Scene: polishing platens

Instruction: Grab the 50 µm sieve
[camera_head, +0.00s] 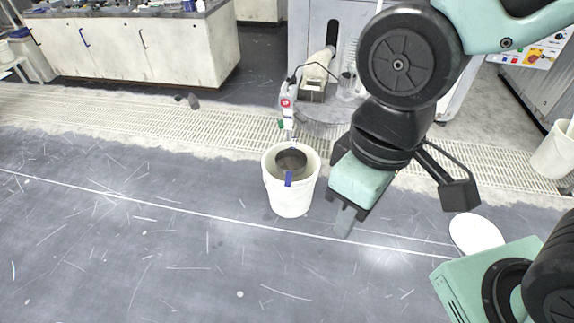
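A dark round sieve-like ring (291,158) sits in the mouth of a white bucket (290,200) on the floor, near the middle of the head view. A small blue tag (289,179) shows at its near side; any size marking is too small to read. My gripper (345,222) hangs to the right of the bucket, apart from it, pointing down. One grey finger shows below its teal body; I cannot make out the gap between the fingers. I see nothing held.
A bench (130,50) is at the back left. Another white bucket (553,150) stands at the right edge. A white disc (476,234) lies to the right.

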